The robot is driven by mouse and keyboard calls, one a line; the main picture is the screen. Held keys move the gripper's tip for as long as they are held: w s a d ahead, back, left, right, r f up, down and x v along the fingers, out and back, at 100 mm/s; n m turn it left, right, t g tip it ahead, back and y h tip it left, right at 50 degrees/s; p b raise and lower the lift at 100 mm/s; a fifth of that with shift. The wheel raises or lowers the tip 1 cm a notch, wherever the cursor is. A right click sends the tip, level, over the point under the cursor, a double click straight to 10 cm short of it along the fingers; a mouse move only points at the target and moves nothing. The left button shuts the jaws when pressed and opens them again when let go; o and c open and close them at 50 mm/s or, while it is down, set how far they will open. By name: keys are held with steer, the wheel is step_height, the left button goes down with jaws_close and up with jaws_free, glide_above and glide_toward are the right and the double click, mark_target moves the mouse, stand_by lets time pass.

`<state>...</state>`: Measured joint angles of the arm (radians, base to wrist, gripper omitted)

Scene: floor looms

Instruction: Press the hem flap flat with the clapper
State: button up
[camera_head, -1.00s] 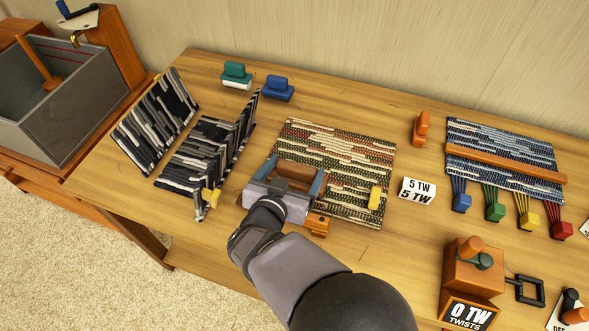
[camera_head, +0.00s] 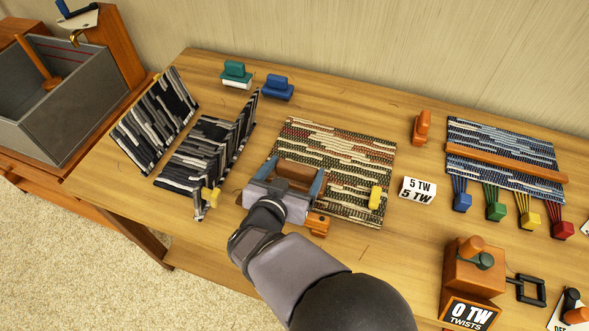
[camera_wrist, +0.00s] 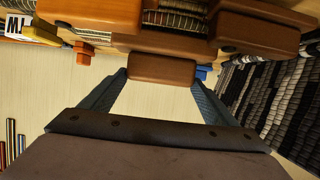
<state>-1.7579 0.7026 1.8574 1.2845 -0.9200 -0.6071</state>
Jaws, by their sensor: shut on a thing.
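The clapper is a brown wooden block (camera_head: 297,170) between my gripper's fingers, over the near left part of the middle woven mat (camera_head: 345,150). My gripper (camera_head: 291,178) is shut on it. In the wrist view the fingertips (camera_wrist: 161,78) close on both sides of the clapper's wooden grip (camera_wrist: 162,68). The middle mat is patterned in cream, green and red-brown, with a yellow clip (camera_head: 375,197) at its right side. My gripper and the clapper hide its near left corner, so I cannot tell whether a hem flap is folded or pressed there.
Two black-and-grey mats (camera_head: 190,155) with raised parts stand to the left. Green (camera_head: 236,71) and blue (camera_head: 278,87) handled blocks sit behind. An orange block (camera_head: 317,225) is close by my gripper.

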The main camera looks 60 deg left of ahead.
steer(key=shift+f, duration=0.7)
stand_by(1.0)
step_height(320, 180, up, 7)
steer(key=p, duration=0.6)
steer(key=shift+r+p, duration=0.15)
steer(key=shift+p, duration=0.25)
stand_by(0.4)
